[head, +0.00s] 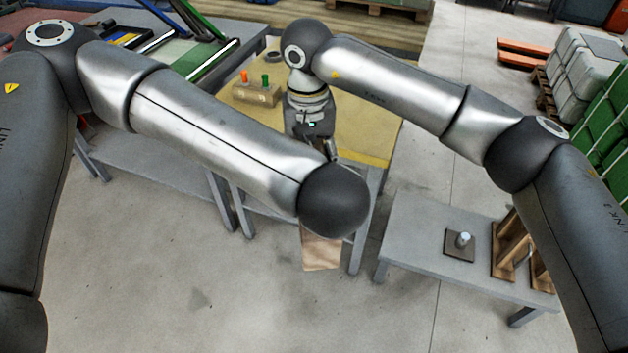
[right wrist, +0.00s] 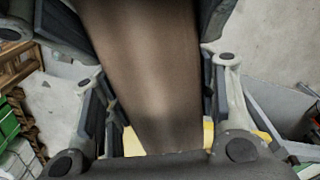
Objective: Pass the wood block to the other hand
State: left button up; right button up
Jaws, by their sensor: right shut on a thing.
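The wood block (head: 320,252) is a brown, plank-like piece. In the head view only its lower part shows, hanging below the dark joint of my left arm. In the right wrist view the block (right wrist: 150,70) runs from the top edge down between the fingers. My right gripper (right wrist: 162,105) is shut on it; in the head view this gripper (head: 331,150) is partly covered. My left gripper is hidden behind its own arm in the head view. Dark gripper parts flank the block at the top of the right wrist view; I cannot tell whose they are.
A table with a yellow top (head: 365,120) stands behind the arms, with a wooden holder (head: 257,95) of orange and green pegs. A low grey table (head: 415,240) at right bears a plate with a peg (head: 455,252) and a wooden stand (head: 508,245). Floor in front is clear.

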pick_arm(q)
jog(key=shift+d, duration=0.1)
jog(key=c, duration=0.7)
pick_arm(e)
jog(key=shift+s+a+r, duration=0.1)
jog(key=shift+a, duration=0.05)
pick_arm(q)
jog(key=shift+r, duration=0.1)
jog(key=shift+c, duration=0.8)
pick_arm(e)
jog(key=o, duration=1.5)
jog(key=shift+o, duration=1.1)
